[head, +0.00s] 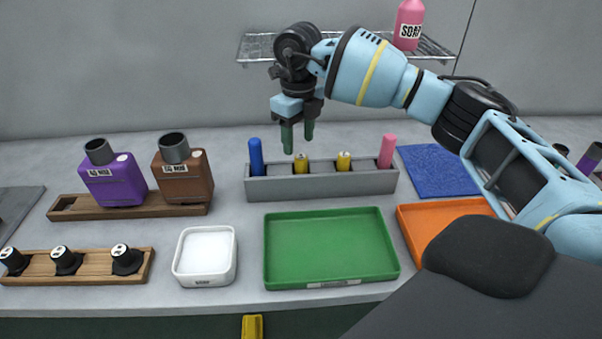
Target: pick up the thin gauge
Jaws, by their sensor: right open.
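A grey rack (322,184) stands at the back middle of the counter. Upright in it are a tall blue rod (256,158), two short yellow pieces, one left (301,164) and one right (343,161), and a tall pink rod (387,152). I cannot tell which of these is the thin gauge. My right gripper (298,137) is open and empty, its green fingers pointing down just above the left yellow piece, apart from it as far as I can see. My left gripper is not in view.
A green tray (330,246), an orange tray (414,222) and a white dish (204,275) lie in front. A wire shelf (255,49) with a pink soap bottle (408,22) is behind my arm.

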